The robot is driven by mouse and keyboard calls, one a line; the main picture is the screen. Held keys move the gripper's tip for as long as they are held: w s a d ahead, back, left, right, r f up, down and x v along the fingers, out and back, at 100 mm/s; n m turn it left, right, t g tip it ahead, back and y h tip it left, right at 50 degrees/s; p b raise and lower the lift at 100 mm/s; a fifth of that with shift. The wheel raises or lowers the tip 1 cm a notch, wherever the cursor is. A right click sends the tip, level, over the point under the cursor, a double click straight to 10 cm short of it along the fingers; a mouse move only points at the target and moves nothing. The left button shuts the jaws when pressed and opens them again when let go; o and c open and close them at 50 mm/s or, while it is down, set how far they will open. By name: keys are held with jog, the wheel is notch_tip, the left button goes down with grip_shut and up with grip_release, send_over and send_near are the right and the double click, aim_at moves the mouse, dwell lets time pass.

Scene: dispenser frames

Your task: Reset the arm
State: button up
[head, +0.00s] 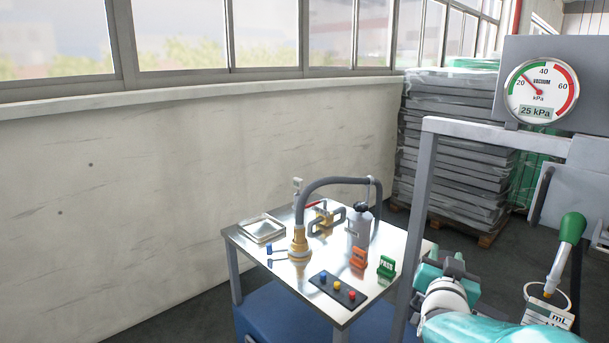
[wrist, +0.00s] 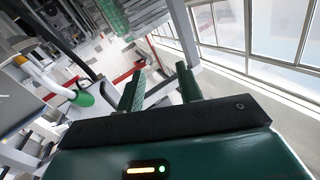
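My gripper (wrist: 159,84) shows in the wrist view with its two green fingers apart and nothing between them. In the head view my teal arm comes in from the bottom right, and its end is beside the right edge of the metal-topped table (head: 262,212). The fingertips are hard to make out in the head view.
The table holds a brass fitting with a dark hose (head: 299,243), a grey bottle (head: 360,227), a button panel (head: 338,290), an orange block (head: 359,258) and a green PASS block (head: 387,266). A grey frame (head: 425,190), gauge (head: 541,91) and green-topped dispenser (head: 573,227) stand right.

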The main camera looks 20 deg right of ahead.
jog(key=w+a+f+n+g+y, duration=0.15)
jog(key=a+n+y, duration=0.35)
jog(key=a, duration=0.7)
jog(key=s+a+f+n+g+y, duration=0.2)
jog(key=s+a+g+y, duration=0.1)
jog(key=s+a, duration=0.5)
jog(key=s+a+f+n+g+y, duration=0.2)
jog(key=s+a+n+g+y, duration=0.1)
jog(key=s+a, duration=0.5)
jog(key=shift+a+f+g, duration=0.2)
jog(key=shift+a+g, duration=0.1)
jog(key=shift+g, duration=0.25)
